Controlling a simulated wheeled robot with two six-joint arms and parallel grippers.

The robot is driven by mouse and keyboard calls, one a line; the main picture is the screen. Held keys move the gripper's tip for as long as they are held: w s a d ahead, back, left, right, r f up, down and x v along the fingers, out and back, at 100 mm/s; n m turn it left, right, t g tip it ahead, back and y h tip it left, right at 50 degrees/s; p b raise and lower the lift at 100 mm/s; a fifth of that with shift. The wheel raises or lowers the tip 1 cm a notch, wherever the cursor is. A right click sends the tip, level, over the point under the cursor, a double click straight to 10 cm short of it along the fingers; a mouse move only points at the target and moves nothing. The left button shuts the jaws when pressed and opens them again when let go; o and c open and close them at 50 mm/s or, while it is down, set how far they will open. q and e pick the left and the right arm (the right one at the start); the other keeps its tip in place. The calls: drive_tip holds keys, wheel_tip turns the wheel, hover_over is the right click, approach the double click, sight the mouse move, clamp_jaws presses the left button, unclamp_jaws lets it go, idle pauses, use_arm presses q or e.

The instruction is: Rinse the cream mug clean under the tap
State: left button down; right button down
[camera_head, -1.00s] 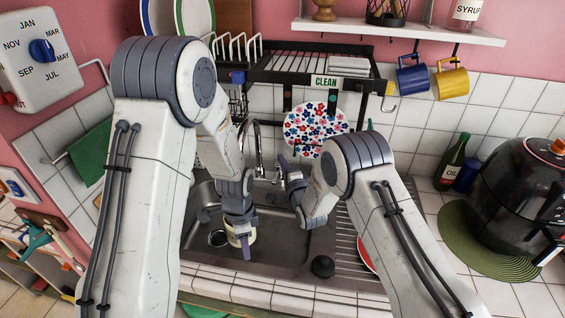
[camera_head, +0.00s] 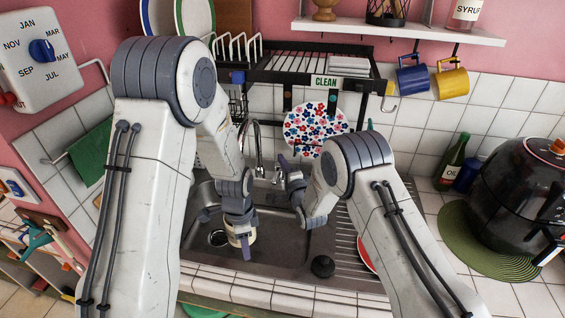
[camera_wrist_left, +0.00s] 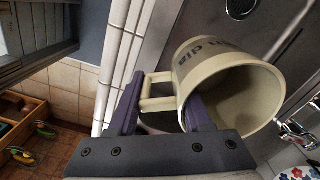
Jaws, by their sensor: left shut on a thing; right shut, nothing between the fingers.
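The cream mug (camera_wrist_left: 232,95) fills much of the left wrist view, tilted, its open mouth toward the lower right and dark lettering on its side. My left gripper (camera_wrist_left: 160,105) is shut on it, with one finger at the handle side and one inside the mouth. In the head view the mug (camera_head: 243,238) is mostly hidden behind my left gripper (camera_head: 242,243), low over the sink (camera_head: 285,255). The chrome tap (camera_head: 257,150) rises behind the sink. My right gripper (camera_head: 287,170) is shut and empty near the tap. Water is not clearly visible.
A rack with a CLEAN sign (camera_head: 326,82) hangs above the sink. A floral plate (camera_head: 315,128) stands beneath it. A black plug (camera_head: 323,266) lies at the sink's right. A black appliance (camera_head: 525,195) and oil bottle (camera_head: 454,163) stand on the right counter.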

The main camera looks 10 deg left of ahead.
use_arm(q)
drive_tip(key=shift+r, duration=0.1)
drive_tip(key=s+r+p, duration=0.3)
drive_tip(key=s+r, duration=0.1)
drive_tip(key=s, duration=0.1)
drive_tip(key=shift+d, duration=0.4)
idle(1.0)
